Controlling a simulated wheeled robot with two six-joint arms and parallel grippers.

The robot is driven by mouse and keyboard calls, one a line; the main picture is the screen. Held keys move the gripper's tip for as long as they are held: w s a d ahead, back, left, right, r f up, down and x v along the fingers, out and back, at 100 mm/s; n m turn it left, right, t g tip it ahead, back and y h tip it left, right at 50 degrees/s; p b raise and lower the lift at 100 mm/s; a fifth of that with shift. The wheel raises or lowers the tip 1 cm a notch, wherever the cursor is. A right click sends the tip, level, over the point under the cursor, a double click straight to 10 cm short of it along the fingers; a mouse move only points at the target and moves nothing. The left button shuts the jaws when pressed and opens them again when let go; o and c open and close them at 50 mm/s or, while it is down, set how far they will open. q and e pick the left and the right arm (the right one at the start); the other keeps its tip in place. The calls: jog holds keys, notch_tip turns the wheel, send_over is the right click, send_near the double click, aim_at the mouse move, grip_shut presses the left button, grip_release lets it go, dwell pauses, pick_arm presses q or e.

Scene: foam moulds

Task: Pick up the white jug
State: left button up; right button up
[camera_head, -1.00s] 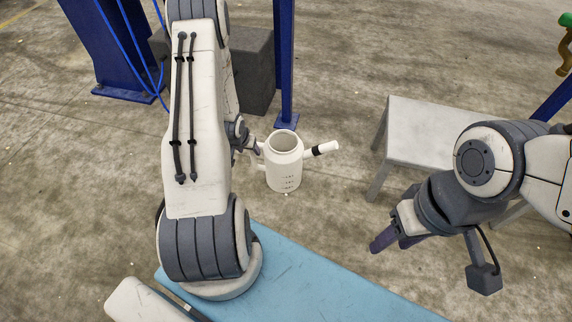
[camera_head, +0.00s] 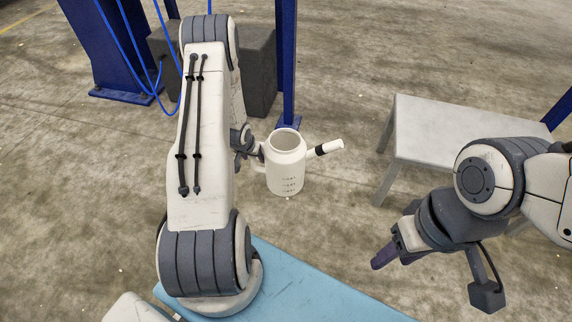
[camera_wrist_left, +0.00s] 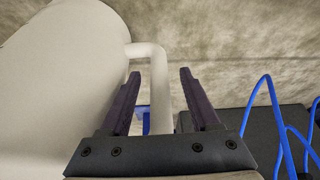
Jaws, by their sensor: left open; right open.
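The white jug (camera_head: 286,172) appears upright in the middle of the head view, with a spout and a dark-banded end pointing right. Its handle is on the left side, by my left wrist. In the left wrist view the jug's body (camera_wrist_left: 60,80) fills the left side, and its handle (camera_wrist_left: 158,88) shows between the two fingers of my left gripper (camera_wrist_left: 155,98). The left gripper is open, with gaps to the handle; in the head view its fingers are mostly hidden by my arm. My right gripper (camera_head: 395,250) is at the right, well away from the jug, its fingers seen from the side.
A grey table (camera_head: 440,130) stands at the right. A blue post (camera_head: 288,70) is behind the jug, and dark grey blocks (camera_head: 258,72) are behind my left arm. A light blue surface (camera_head: 300,285) lies in front. Bare concrete floor surrounds the jug.

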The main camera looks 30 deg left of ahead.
pick_arm(q)
grip_shut()
dwell(1.3)
